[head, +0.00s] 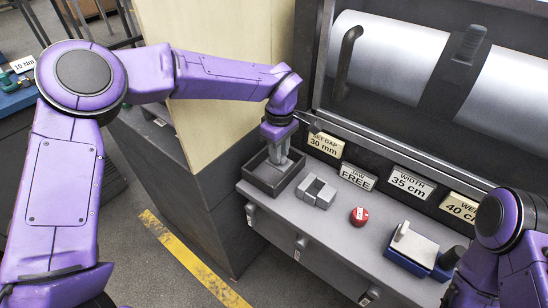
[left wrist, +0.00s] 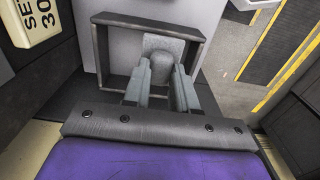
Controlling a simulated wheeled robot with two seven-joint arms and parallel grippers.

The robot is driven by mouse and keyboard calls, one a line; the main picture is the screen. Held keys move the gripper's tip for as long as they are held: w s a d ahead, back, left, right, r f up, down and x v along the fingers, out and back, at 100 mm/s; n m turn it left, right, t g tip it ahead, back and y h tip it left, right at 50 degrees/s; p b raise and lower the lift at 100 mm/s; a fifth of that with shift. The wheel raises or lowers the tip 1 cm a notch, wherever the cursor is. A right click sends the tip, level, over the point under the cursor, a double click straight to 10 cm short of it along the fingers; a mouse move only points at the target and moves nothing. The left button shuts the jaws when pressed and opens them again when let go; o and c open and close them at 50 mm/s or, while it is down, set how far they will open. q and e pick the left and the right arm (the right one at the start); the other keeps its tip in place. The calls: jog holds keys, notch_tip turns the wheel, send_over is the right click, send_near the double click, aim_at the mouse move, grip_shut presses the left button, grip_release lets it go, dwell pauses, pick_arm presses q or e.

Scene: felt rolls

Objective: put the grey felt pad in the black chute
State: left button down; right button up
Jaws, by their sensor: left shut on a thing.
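The black chute (head: 270,188) is an open-topped dark box at the left end of the grey ledge. Its dark rim also shows in the left wrist view (left wrist: 102,50). My left gripper (head: 277,158) points down over the chute's opening, its fingertips at or just inside the rim; I cannot tell the exact depth. In the left wrist view my left gripper (left wrist: 160,82) is shut on the grey felt pad (left wrist: 162,46), which shows between and beyond the fingers, within the outline of the rim. In the head view the fingers mostly hide the pad. My right gripper is out of view.
Right of the chute on the ledge (head: 290,222) are a slotted grey block (head: 316,192), a red knob (head: 360,216) and a blue-based block (head: 412,250). Label plates (head: 357,175) and large white rolls (head: 385,55) stand behind. A wooden panel (head: 215,115) stands behind my left arm.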

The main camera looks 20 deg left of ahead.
pick_arm(q)
jog(key=f, duration=0.1)
jog(key=w+a+f, duration=0.2)
jog(key=f, duration=0.1)
jog(key=shift+w+p, duration=0.25)
jog(key=shift+p, duration=0.1)
jog(key=f, duration=0.3)
jog(key=shift+w+a+f, duration=0.25)
jog(key=shift+f, duration=0.15)
jog(key=shift+s+f, duration=0.1)
jog(key=c, duration=0.9)
grip_release()
notch_tip(320, 180, up, 12)
jog(key=shift+r+b, duration=0.2)
jog(key=shift+b, duration=0.1)
